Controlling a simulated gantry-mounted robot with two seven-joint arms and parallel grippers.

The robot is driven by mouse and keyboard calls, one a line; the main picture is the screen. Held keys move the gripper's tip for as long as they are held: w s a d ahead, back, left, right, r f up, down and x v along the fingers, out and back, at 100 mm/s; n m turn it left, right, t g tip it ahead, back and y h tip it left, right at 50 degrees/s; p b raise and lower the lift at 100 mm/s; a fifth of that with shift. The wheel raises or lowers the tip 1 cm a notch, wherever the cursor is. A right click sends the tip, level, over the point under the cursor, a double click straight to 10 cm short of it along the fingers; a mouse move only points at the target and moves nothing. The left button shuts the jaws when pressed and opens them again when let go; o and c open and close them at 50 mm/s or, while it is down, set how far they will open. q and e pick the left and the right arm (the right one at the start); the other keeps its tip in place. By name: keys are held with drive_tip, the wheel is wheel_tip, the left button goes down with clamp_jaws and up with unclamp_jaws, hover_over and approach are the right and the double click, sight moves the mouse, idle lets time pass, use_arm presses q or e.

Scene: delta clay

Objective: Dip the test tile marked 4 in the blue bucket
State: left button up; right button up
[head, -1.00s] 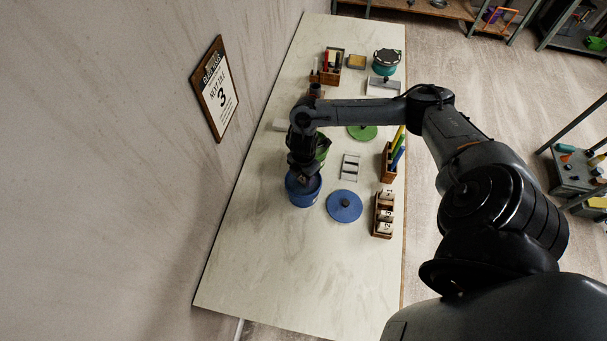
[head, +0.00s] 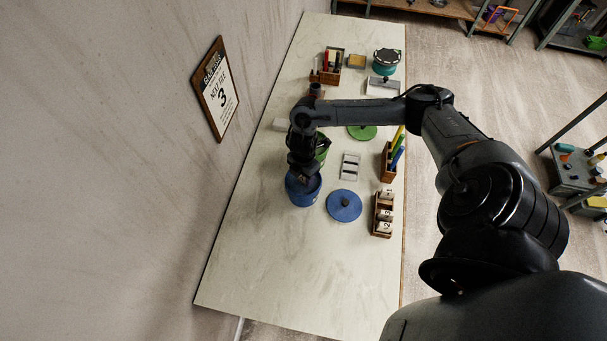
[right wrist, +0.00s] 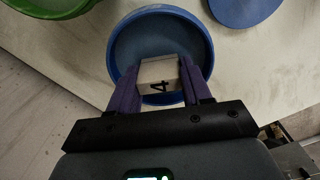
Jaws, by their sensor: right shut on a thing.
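My right gripper (head: 304,177) is shut on a pale test tile at the mouth of the blue bucket (head: 303,201). In the right wrist view the tile (right wrist: 160,79) shows a black 4 and sits between the two purple fingers of the gripper (right wrist: 158,69). The tile and fingertips overlap the opening of the blue bucket (right wrist: 120,45), whose inside looks grey-blue. The tile's lower end is hidden, so I cannot tell how deep it reaches. My left gripper is not in view.
The blue lid (head: 344,206) lies right of the bucket. A wooden rack (head: 383,214) holds numbered tiles. A green bucket (head: 323,146) stands just behind, partly hidden by my arm. A white slotted rack (head: 349,166) is nearby. The table's front is clear. A wall sign (head: 216,88) shows 3.

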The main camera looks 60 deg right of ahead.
idle(0.5)
drive_tip(key=shift+f, duration=0.4)
drive_tip(key=shift+f, duration=0.1)
idle(0.8)
idle(0.6)
idle(0.6)
drive_tip(key=shift+r+p, duration=0.3)
drive_tip(key=shift+p, duration=0.1)
wheel_tip(320, 180, up, 5)
drive_tip(key=p, duration=0.5)
wheel_tip(320, 180, up, 2)
drive_tip(key=shift+r+p, duration=0.1)
drive_tip(key=shift+p, duration=1)
